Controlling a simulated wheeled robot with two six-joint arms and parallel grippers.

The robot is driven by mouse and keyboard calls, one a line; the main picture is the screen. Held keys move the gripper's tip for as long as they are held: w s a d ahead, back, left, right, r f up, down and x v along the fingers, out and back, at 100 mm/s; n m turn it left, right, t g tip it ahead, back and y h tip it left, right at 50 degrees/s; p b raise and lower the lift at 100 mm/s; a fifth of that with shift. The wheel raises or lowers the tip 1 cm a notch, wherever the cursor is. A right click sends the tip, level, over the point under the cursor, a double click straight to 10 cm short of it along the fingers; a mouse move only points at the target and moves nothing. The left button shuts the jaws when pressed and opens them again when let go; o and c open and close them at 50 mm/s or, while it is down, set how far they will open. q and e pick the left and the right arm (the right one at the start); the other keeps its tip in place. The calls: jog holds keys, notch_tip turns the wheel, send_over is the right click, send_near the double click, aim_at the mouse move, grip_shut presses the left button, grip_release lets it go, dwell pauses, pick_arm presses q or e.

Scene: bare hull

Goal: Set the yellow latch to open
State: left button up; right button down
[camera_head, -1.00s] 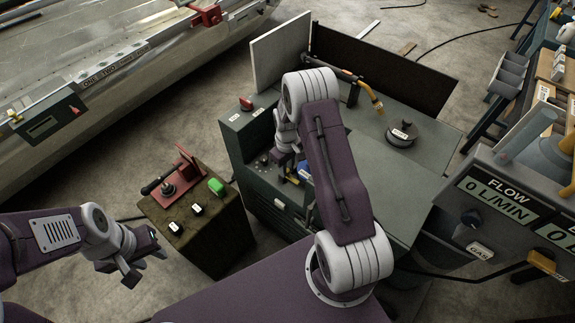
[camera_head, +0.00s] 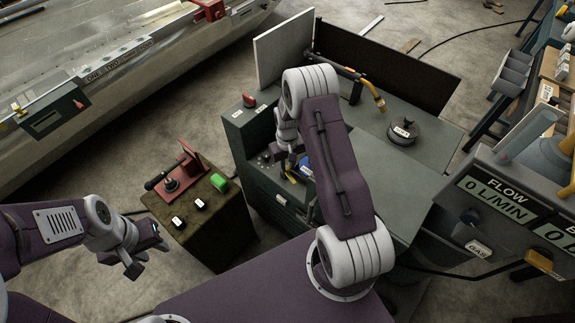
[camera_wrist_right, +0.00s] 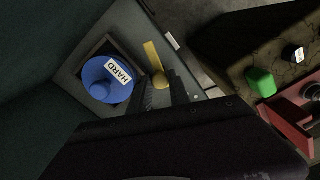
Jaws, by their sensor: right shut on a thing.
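The yellow latch (camera_wrist_right: 152,56) shows in the right wrist view as a flat yellow bar with a rounded knob at its lower end. It sits on a grey panel, just right of a round blue knob (camera_wrist_right: 105,82) labelled HARD. My right gripper (camera_wrist_right: 162,88) is shut on the latch, its dark fingers on both sides of the knob end. In the head view a bit of yellow (camera_head: 290,174) shows below my right gripper (camera_head: 288,158); my right arm partly hides that area. My left gripper (camera_head: 149,258) hangs open and empty at the lower left.
A small stand (camera_head: 215,228) with a red lever device (camera_head: 178,177) and a green button (camera_head: 219,182) is left of the green cabinet (camera_head: 262,180). A flow meter box (camera_head: 505,215) is at right.

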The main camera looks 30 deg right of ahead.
aim_at(287, 168)
jog(key=shift+w+r, duration=0.1)
jog(key=c, duration=1.2)
grip_release()
notch_tip(287, 168, up, 9)
